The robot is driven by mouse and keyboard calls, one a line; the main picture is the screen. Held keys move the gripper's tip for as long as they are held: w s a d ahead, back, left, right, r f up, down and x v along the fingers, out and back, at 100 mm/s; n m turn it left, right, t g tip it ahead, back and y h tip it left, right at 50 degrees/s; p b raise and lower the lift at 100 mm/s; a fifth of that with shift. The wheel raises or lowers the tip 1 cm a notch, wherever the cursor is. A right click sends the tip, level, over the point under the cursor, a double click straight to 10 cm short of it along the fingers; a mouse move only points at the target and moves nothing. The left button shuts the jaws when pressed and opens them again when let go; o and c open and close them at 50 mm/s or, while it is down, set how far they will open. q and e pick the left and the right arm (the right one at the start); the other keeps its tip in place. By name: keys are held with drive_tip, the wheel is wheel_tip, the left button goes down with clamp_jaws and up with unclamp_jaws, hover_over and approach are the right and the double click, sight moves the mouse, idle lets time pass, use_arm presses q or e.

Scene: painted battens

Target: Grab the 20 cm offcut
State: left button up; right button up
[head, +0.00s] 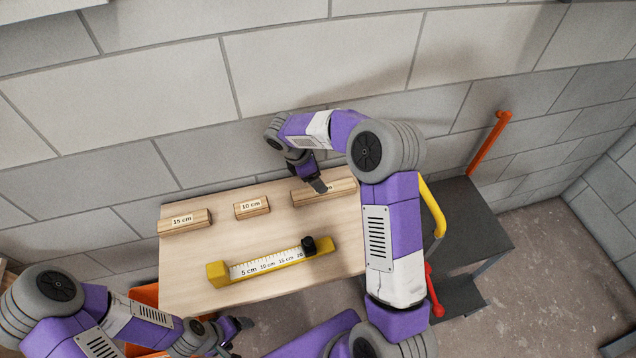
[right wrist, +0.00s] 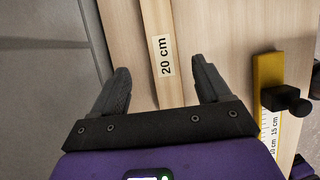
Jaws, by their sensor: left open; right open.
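The 20 cm offcut (head: 305,195) is a pale wooden batten at the back right of the wooden table. In the right wrist view the offcut (right wrist: 153,30) carries a "20 cm" label. My right gripper (head: 318,186) is over it and partly hides its label in the head view. In the wrist view the right gripper (right wrist: 162,72) is open, with one finger on each side of the offcut and gaps on both sides. Whether the fingertips reach down beside it I cannot tell. My left gripper (head: 238,330) is open and empty, low at the table's front left.
A 15 cm batten (head: 172,231) and a 10 cm batten (head: 240,213) lie left of the offcut. A yellow measuring gauge (head: 217,272) with a black knob lies in front. The wooden table (head: 190,290) stands by a block wall. A dark grey surface (head: 470,215) is at right.

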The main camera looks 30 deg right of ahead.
sight(302, 196)
drive_tip(key=shift+x, duration=0.95)
drive_tip(key=x, duration=0.2)
drive_tip(key=a+b+x, duration=0.1)
drive_tip(key=x, duration=0.1)
drive_tip(key=shift+s+d+f, duration=0.15)
drive_tip(key=shift+f, duration=0.35)
drive_tip(key=shift+r, duration=0.15)
drive_tip(key=c, duration=1.1)
